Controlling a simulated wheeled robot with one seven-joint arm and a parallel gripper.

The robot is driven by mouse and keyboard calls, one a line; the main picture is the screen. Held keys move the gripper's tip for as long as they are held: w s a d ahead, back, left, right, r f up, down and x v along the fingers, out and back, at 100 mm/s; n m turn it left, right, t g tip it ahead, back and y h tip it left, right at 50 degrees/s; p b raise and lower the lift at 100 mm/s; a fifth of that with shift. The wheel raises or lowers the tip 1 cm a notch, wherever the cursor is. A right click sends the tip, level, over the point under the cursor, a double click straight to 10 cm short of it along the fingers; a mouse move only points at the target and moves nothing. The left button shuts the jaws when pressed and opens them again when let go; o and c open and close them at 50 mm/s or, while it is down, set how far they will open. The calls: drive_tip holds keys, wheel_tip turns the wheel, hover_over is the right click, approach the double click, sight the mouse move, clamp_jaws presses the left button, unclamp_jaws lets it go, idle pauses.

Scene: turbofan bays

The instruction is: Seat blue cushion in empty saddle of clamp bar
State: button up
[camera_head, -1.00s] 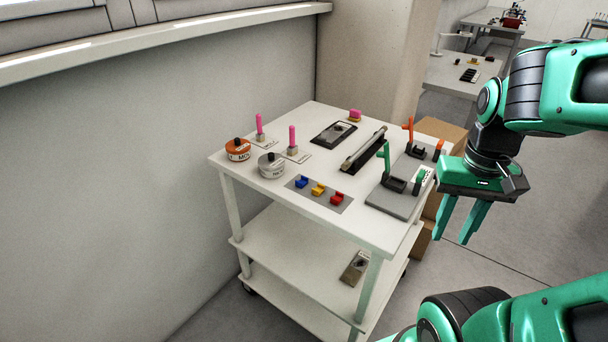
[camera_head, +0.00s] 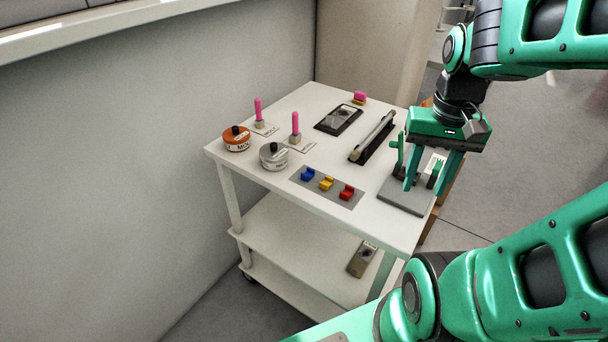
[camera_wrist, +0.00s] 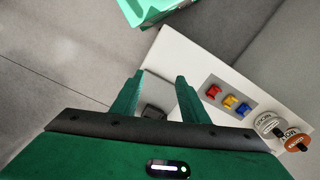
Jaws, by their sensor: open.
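The blue cushion (camera_head: 308,174) sits at the left end of a grey mat (camera_head: 353,203) on the cart's top, in a row with a yellow and a red one. It also shows in the wrist view (camera_wrist: 244,109). The clamp bar is likely the long grey bar on a dark base (camera_head: 373,137) behind the mat; its saddles are too small to make out. My gripper (camera_head: 427,184) is open and empty, fingers pointing down over the grey plate at the cart's right side. In the wrist view my gripper (camera_wrist: 157,88) has its fingers apart with nothing between them.
The yellow cushion (camera_head: 327,183) and red cushion (camera_head: 346,192) sit beside the blue one. An orange tin (camera_head: 237,144) and a grey tin (camera_head: 274,160) stand at the left. Two pink-handled pieces stand behind them. A green-handled clamp fixture (camera_head: 397,153) is partly hidden by my gripper.

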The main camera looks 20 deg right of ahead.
drive_tip(key=w, duration=0.5)
drive_tip(key=m, duration=0.4)
hover_over(305, 174)
wheel_tip(305, 174, down, 4)
drive_tip(key=shift+d+r, duration=0.1)
drive_tip(key=shift+f, duration=3.2)
drive_tip(key=shift+c, duration=0.3)
clamp_jaws()
